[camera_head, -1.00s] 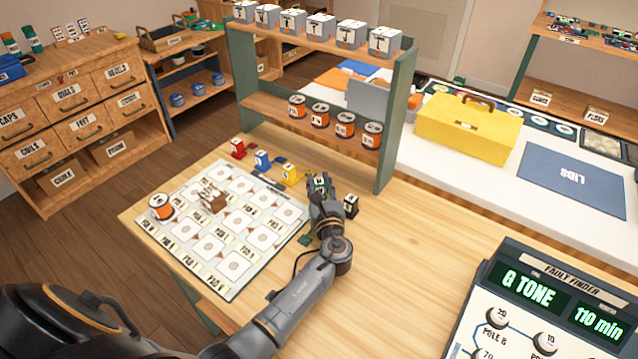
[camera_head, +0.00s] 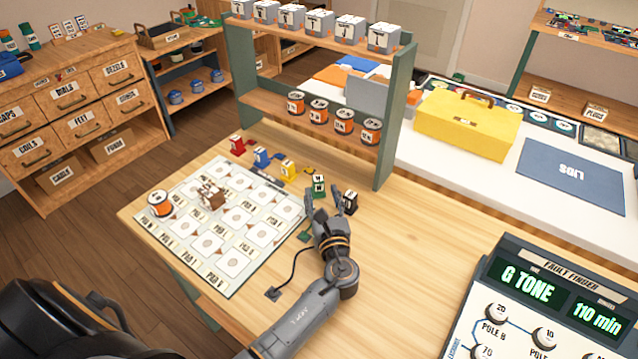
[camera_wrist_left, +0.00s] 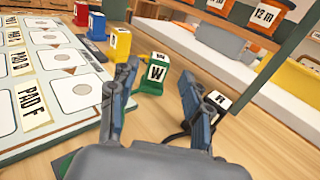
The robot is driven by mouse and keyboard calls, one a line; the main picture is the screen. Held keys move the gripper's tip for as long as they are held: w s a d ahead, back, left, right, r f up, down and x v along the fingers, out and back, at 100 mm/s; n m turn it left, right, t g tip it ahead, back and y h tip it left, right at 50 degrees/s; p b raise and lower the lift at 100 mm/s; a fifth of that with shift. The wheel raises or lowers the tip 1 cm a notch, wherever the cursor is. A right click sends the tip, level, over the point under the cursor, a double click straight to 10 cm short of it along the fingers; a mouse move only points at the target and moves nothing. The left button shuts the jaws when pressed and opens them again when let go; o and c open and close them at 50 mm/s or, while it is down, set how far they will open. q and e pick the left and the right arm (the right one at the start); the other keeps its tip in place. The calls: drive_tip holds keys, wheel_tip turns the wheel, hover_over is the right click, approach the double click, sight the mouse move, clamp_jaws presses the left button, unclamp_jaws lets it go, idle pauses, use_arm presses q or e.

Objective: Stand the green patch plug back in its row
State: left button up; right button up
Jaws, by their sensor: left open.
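The green patch plug (camera_head: 319,186) stands upright on the wooden bench, between the yellow plug (camera_head: 288,169) and the black plug (camera_head: 350,201). In the left wrist view the green plug (camera_wrist_left: 154,74) shows a white face marked W and a green foot. My left gripper (camera_head: 323,204) is open and empty, just on the near side of the green plug. In the left wrist view its fingertips (camera_wrist_left: 160,76) frame the plug, which appears beyond them. The blue plug (camera_head: 261,157) and red plug (camera_head: 237,145) continue the row to the left. My right gripper is not in view.
A shelf post (camera_head: 395,125) rises behind the plugs. A fault finder panel (camera_head: 550,310) stands at the right.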

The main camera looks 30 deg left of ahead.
use_arm(q)
drive_tip(key=v, duration=0.6)
idle(0.3)
